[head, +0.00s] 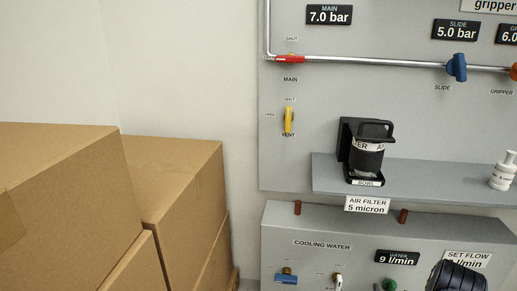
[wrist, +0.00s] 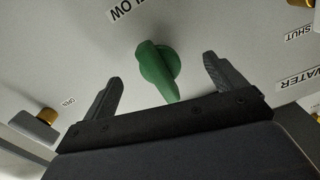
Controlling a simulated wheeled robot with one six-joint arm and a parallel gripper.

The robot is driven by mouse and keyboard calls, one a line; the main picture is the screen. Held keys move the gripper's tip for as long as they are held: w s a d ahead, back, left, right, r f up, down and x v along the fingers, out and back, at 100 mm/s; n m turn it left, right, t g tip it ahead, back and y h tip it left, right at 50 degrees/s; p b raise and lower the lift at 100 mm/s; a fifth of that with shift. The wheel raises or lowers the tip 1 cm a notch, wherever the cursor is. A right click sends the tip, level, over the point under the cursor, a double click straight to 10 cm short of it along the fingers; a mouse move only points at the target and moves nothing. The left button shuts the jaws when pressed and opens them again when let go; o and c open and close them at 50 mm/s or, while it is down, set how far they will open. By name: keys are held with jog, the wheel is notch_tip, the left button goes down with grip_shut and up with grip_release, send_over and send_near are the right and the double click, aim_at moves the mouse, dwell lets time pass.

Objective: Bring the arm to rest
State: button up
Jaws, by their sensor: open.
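My gripper (wrist: 162,69) is open, with its two dark fingers apart in the wrist view. A green valve knob (wrist: 158,68) shows in the gap between them, its handle pointing down toward the gripper's body. I cannot tell how far the fingers are from the knob's panel; nothing is held. In the head view the green knob (head: 389,285) is at the bottom edge, partly cut off. A black part of my arm (head: 458,277) shows at the lower right, below the "SET FLOW" label, and the fingers cannot be made out there.
The cooling water panel (head: 300,225) carries several valves, including a blue-handled one (head: 286,278). Above it a shelf (head: 420,180) bears a black air filter bowl (head: 367,155) and a white fitting (head: 503,170). Cardboard boxes (head: 70,200) stand at left. Bare wall lies between.

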jog(key=shift+m+p, duration=0.85)
jog(key=shift+m, duration=1.05)
jog(key=shift+a, duration=0.15)
